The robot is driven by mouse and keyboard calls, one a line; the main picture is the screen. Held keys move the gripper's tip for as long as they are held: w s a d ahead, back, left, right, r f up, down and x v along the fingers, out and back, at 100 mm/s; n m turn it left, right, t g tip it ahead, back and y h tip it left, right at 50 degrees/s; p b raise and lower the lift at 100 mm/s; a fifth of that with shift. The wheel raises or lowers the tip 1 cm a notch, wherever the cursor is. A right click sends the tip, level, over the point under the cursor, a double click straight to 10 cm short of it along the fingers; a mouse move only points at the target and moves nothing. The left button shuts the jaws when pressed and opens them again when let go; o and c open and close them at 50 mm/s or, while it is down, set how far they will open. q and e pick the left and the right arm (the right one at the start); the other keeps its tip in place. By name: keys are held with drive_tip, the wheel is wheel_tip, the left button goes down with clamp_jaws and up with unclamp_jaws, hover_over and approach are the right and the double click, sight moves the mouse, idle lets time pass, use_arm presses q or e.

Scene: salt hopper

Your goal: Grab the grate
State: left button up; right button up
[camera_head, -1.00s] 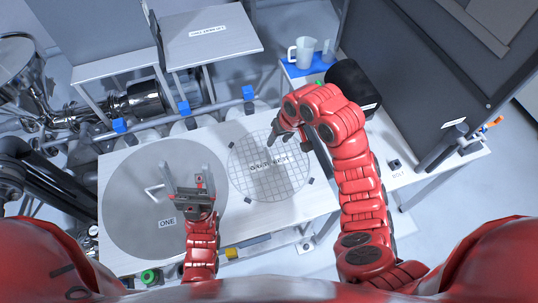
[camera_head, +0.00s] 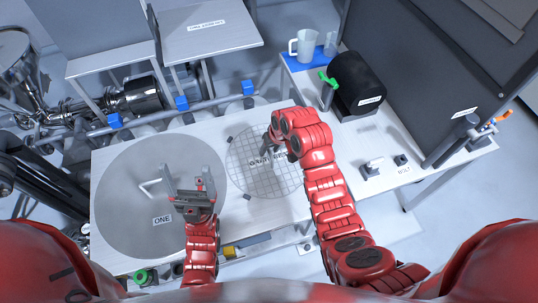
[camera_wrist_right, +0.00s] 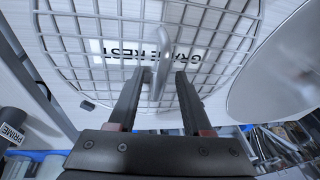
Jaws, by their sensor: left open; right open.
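The grate (camera_head: 283,182) is a round wire grid lying on the table over a label that reads GRATE REST. It also fills the top of the right wrist view (camera_wrist_right: 215,20). An upright grey handle (camera_wrist_right: 161,62) rises from the grate. My right gripper (camera_wrist_right: 158,85) is open at the grate, with the handle showing between its two fingers; I cannot tell whether they touch it. In the head view my right gripper (camera_head: 264,150) partly hides the handle and label. My left gripper (camera_head: 187,178) is open and empty above the large grey disc marked ONE.
The large grey disc (camera_head: 125,210) with a bent handle covers the table's left. A black cylinder (camera_head: 357,84) with a green handle stands at the right, near a measuring jug (camera_head: 303,45) on a blue mat. Pipes with blue valves (camera_head: 182,103) run behind the table.

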drive_tip(key=shift+w+a+f, duration=0.1)
drive_tip(key=shift+a+f, duration=0.1)
drive_tip(key=shift+f, duration=0.5)
clamp_jaws()
drive_tip(key=shift+r, duration=0.1)
idle(0.9)
